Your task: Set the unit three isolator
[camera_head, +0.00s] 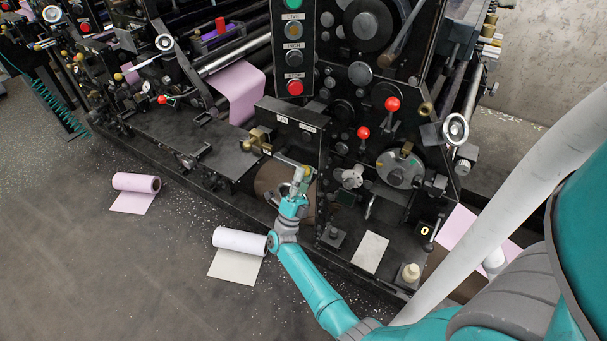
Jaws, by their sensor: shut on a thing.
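A lever (284,160) with a brass pivot block (257,139) sticks out from a black box (277,114) on the machine front. The box has small white labels, too small to read. My gripper (302,174) is at the lever's free end and is shut on it. The fingers hide most of the grip. I cannot tell which unit the lever belongs to, or read its setting.
A panel marked LIVE, INCH and STOP (294,50) stands above. Red-knobbed levers (392,104) and a dial (400,168) are to the right. A pink roll (137,182) and a pale roll (240,241) lie on the floor. Open floor is at lower left.

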